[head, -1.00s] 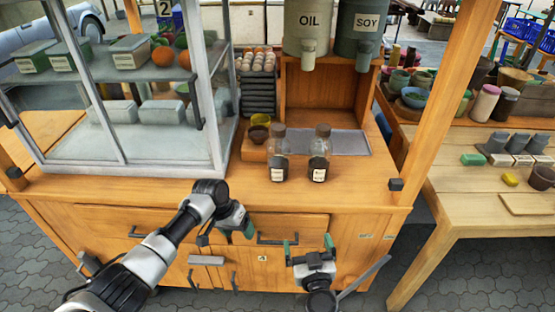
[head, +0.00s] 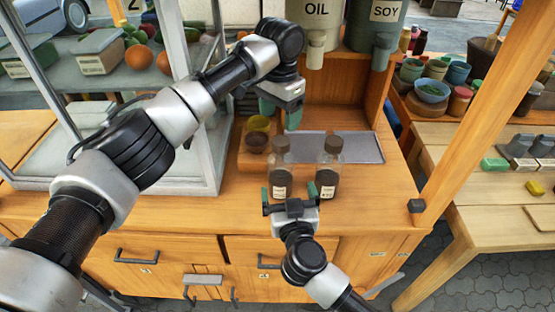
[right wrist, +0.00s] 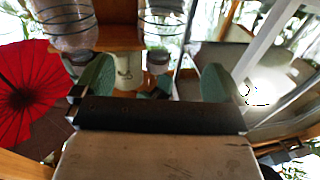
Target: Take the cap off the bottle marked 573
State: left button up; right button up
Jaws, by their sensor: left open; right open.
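Two capped, dark-filled glass bottles stand upright on the wooden counter: a left bottle (head: 279,178) and a right bottle (head: 328,178). Their white labels are too small to read, so I cannot tell which is 573. My left gripper (head: 280,112) is open and empty, seen above the left bottle's cap (head: 281,144). My right gripper (head: 289,193) is open at the counter's front, its green fingertips either side of the left bottle's lower part; contact cannot be told. The right wrist view shows the open fingers (right wrist: 155,80) and two clear glass shapes beyond.
A metal tray (head: 362,148) lies behind the bottles. OIL (head: 315,30) and SOY (head: 376,22) dispensers hang above. A glass case (head: 200,150) bounds the left side. The counter right of the bottles is clear.

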aim_at(281, 160)
pick_arm(q)
jog(key=shift+w+d+r, duration=0.15)
jog(key=shift+w+r, duration=0.1)
jog(key=shift+s+r, duration=0.15)
jog(key=shift+s, duration=0.05)
pick_arm(e)
jog(key=shift+w+a+r, duration=0.15)
jog(key=shift+w, duration=0.5)
pick_arm(q)
jog(key=shift+s+r, duration=0.2)
jog(key=shift+s, duration=0.35)
pick_arm(e)
jog(key=shift+w+a+r, duration=0.1)
jog(key=shift+w+r, duration=0.05)
jog(key=shift+w, duration=0.35)
jog(key=shift+w+a+r, duration=0.1)
jog(key=shift+w, duration=0.35)
pick_arm(q)
jog(key=shift+w+f, duration=0.25)
jog(key=shift+w, duration=0.15)
pick_arm(e)
jog(key=w, duration=0.6)
jog(key=shift+a+f, duration=0.25)
jog(key=shift+a, duration=0.15)
pick_arm(q)
jog(key=shift+s+r, duration=0.15)
jog(key=shift+s, duration=0.05)
pick_arm(e)
jog(key=shift+w+a+r, duration=0.1)
jog(key=shift+w, duration=0.35)
